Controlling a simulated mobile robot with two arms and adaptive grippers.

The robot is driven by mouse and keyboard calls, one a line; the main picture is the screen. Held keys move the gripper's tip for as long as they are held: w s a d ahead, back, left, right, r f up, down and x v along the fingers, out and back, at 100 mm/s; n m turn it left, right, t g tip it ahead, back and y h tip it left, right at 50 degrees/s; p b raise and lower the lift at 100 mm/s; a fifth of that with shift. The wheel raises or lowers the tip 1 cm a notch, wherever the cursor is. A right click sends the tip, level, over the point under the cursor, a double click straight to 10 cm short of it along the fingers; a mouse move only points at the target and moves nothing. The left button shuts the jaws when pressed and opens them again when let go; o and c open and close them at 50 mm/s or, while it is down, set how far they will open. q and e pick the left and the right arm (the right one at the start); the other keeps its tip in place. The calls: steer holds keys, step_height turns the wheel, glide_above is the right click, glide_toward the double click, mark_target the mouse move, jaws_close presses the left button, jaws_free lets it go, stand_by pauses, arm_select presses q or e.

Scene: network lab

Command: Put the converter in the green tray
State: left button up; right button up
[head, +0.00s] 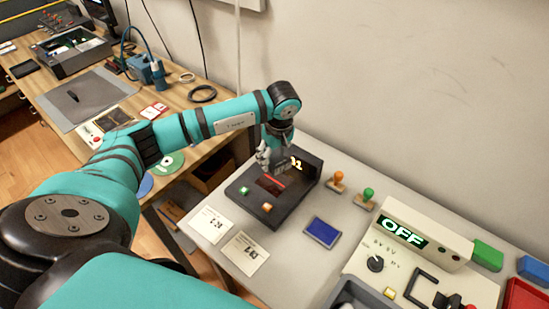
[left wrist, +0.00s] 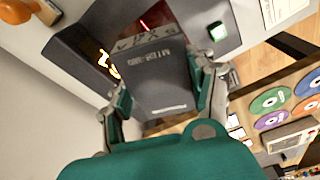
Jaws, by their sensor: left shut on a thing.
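The converter (left wrist: 160,82) is a dark grey box with pale lettering, seen large in the left wrist view. My left gripper (head: 268,158) is shut on it, with one finger on each side. In the head view the gripper is over a black scanner-like station (head: 291,205) with a red line and a lit display; the converter is mostly hidden there by the gripper. I cannot tell whether it touches the station. The green tray (head: 487,255) is at the far right of the bench, well away from the gripper. My right gripper is not in view.
A blue tray (head: 534,270) and a red tray (head: 524,296) are beside the green one. A device reading OFF (head: 405,237), an orange stamp (head: 337,182), a green stamp (head: 367,195) and a blue pad (head: 322,232) stand between. Two cards (head: 244,254) lie in front.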

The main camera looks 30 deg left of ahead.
arm_select(q)
step_height(320, 180, up, 2)
steer(key=shift+r+p, duration=0.1)
steer(key=shift+p, duration=0.3)
